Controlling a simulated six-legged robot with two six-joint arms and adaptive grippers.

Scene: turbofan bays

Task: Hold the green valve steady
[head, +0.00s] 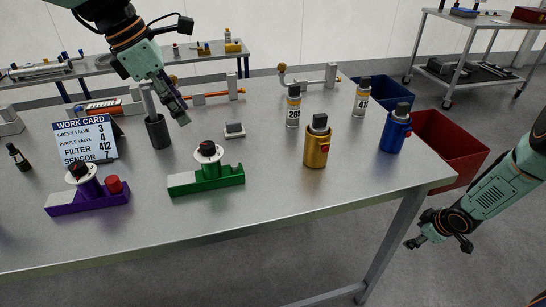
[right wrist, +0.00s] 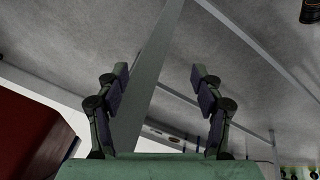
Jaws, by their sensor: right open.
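The green valve (head: 222,178) stands on the metal table near its front edge, with a white dial and black knob (head: 207,150) on top. My left gripper (head: 182,115) hangs behind and a little left of it, apart from it, near a black cup. Its finger gap is not clear. My right gripper (head: 438,242) is off the table's right side, below the tabletop and far from the valve. In the right wrist view its two fingers (right wrist: 159,75) are spread with nothing held between them. The green valve does not show in that view.
A purple valve (head: 90,202) with a red cap stands left of the green one. The black cup (head: 157,132) and work card (head: 86,141) are behind. Gold (head: 317,147) and blue (head: 395,132) canisters stand right. A red bin (head: 450,145) is beyond the table.

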